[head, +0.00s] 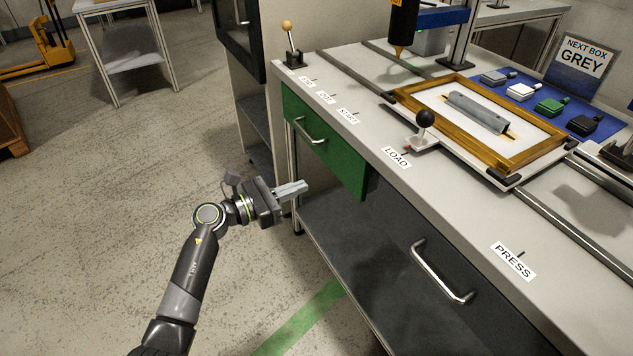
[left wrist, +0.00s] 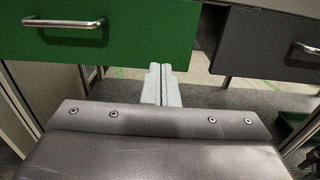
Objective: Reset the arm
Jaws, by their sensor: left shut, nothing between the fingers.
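My left gripper (head: 303,187) is shut and empty, held out in front of the workbench at the height of the drawers. It also shows in the left wrist view (left wrist: 160,72), its fingers pressed together just below the lower edge of the green drawer (left wrist: 150,28). In the head view the green drawer (head: 325,148) lies beyond the gripper and stands slightly out of the bench front. Whether the fingers touch the drawer cannot be told. My right gripper is not in view.
The bench top carries a wooden frame (head: 437,98) with a grey bar, a black-knobbed lever (head: 425,120) and a beige-knobbed lever (head: 289,40). A dark drawer (head: 400,262) with a metal handle is at the right. Open floor lies at left.

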